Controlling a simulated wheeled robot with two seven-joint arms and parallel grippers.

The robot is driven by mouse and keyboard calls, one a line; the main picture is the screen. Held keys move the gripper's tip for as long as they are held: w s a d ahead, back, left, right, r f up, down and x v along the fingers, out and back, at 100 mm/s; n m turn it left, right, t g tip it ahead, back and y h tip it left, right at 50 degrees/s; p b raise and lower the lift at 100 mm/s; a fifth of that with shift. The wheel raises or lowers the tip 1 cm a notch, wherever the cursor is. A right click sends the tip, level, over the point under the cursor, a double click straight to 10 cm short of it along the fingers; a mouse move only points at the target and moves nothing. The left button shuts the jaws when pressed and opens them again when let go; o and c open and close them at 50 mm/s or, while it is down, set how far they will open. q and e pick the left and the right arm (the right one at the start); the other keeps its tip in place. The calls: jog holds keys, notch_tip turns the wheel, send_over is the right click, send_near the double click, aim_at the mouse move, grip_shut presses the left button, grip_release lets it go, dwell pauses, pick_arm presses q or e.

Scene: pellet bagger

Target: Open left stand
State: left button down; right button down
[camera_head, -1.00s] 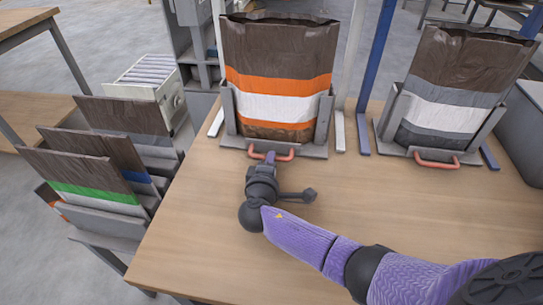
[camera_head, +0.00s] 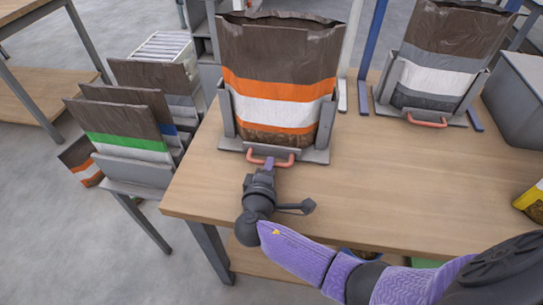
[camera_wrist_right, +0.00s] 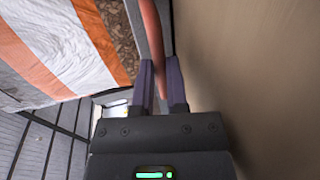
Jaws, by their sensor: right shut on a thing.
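The left stand (camera_head: 318,155) is a grey holder with side plates at the left of the table. It holds an upright brown bag (camera_head: 280,45) with orange and white bands. A red handle (camera_head: 287,162) is on its front. My right gripper (camera_head: 268,165) is shut on this handle. In the right wrist view the two fingers (camera_wrist_right: 162,75) are around the red bar (camera_wrist_right: 151,30), beside the bag's banded side. My left gripper is not in view.
The right stand (camera_head: 455,121), with a grey-banded bag (camera_head: 445,60), sits further back on the wooden table (camera_head: 400,180). A rack of flat bags (camera_head: 125,120) stands left of the table. A yellow item (camera_head: 531,200) lies at the right edge.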

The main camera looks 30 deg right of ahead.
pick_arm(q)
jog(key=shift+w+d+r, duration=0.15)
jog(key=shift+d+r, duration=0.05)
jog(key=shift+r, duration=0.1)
pick_arm(e)
jog(key=shift+f+v, duration=0.2)
jog(key=shift+v, duration=0.85)
jog(key=shift+s, duration=0.1)
jog(key=c, duration=0.9)
grip_release()
